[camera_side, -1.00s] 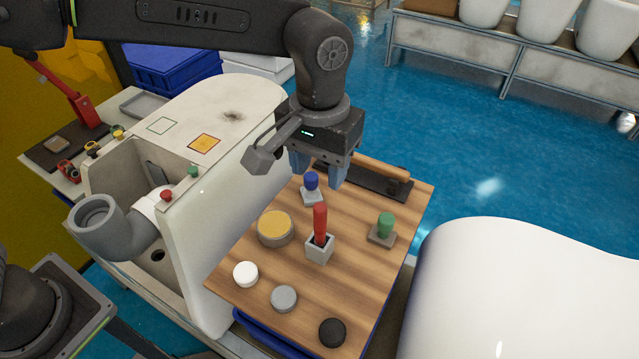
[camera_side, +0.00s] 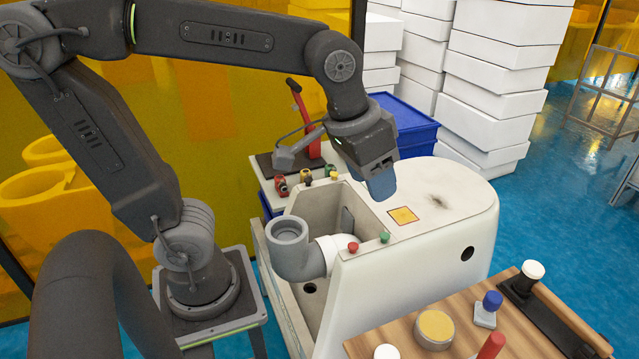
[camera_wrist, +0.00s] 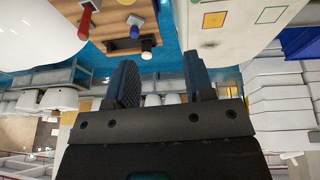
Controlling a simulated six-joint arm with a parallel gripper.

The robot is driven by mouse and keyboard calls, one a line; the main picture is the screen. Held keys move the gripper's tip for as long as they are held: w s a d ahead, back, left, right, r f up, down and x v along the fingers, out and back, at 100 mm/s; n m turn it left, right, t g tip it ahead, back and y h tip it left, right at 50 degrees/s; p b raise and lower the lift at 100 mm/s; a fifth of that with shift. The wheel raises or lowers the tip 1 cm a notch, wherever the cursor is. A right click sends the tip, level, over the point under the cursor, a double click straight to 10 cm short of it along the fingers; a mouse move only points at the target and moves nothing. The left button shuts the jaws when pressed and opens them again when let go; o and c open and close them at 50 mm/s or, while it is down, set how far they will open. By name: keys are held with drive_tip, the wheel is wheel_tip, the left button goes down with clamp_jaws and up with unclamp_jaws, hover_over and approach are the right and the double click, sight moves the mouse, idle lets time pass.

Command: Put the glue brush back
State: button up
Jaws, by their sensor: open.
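A red-handled tool (camera_side: 490,346), which looks like the glue brush, stands at the bottom edge of the side view, its lower part cut off. It also shows in the wrist view (camera_wrist: 85,20). A shallow round pot with a yellow top (camera_side: 435,327) is on the wooden board (camera_side: 400,338) near it. My gripper (camera_side: 380,192) is empty and hangs over the white toilet body (camera_side: 440,235), away from the board. Its two blue fingers stand apart in the wrist view (camera_wrist: 160,75).
A yellow square (camera_side: 403,216) and a green-outlined square (camera_wrist: 270,15) mark the toilet top. A blue-topped stamp (camera_side: 490,305) and a white-topped black piece (camera_side: 525,278) stand on the board. A grey pipe elbow (camera_side: 290,245) and red and green buttons are beside the open cavity.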

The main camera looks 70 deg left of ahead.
drive_tip(key=s+a+f+t, duration=0.1)
drive_tip(key=s+a+f, duration=0.2)
drive_tip(key=s, duration=0.3)
drive_tip(key=shift+s+a+t+y, duration=0.15)
drive_tip(key=shift+a+t+y, duration=0.15)
drive_tip(key=shift+a, duration=0.55)
